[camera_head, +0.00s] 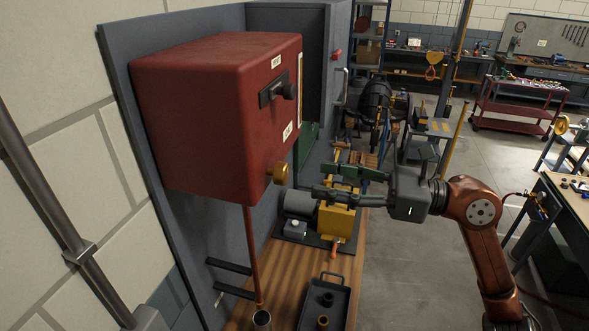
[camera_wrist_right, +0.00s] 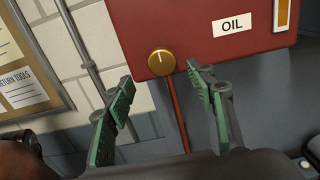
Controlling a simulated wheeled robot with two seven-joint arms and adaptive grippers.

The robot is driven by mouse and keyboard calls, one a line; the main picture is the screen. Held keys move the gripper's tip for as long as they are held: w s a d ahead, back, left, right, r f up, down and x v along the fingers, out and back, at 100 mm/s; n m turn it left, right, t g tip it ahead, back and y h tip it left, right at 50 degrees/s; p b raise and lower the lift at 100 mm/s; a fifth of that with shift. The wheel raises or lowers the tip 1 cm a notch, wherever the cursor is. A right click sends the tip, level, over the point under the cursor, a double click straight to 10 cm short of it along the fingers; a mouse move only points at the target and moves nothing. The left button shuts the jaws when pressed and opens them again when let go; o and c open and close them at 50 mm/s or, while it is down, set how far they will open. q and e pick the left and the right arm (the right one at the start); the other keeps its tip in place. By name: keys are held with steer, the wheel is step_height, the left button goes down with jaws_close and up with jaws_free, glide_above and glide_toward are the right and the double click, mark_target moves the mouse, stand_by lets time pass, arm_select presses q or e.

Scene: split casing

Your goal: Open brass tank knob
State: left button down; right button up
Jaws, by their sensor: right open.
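The red tank (camera_head: 215,110) is fixed to a grey panel on the left wall. Its brass knob (camera_head: 279,174) sticks out low on the front face. In the right wrist view the brass knob (camera_wrist_right: 161,62) sits at the tank's lower left corner, left of the OIL label (camera_wrist_right: 232,26), with a white mark line near vertical. My right gripper (camera_head: 335,180) is open, to the right of the knob and apart from it. In the right wrist view its green-padded fingers (camera_wrist_right: 165,90) stand either side of the knob, with nothing between them. My left gripper is out of view.
A black switch knob (camera_head: 289,91) sits higher on the tank face. A yellow machine (camera_head: 338,217) and a dark tray (camera_head: 324,305) occupy the wooden bench below.

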mark_target(287, 173)
steer(key=p+x, duration=0.2)
steer(key=x, duration=0.4)
steer(key=shift+a+r, duration=0.1)
steer(key=shift+a, duration=0.05)
steer(key=shift+w+a, duration=0.3)
steer(key=shift+a, duration=0.2)
steer(key=shift+c, duration=0.6)
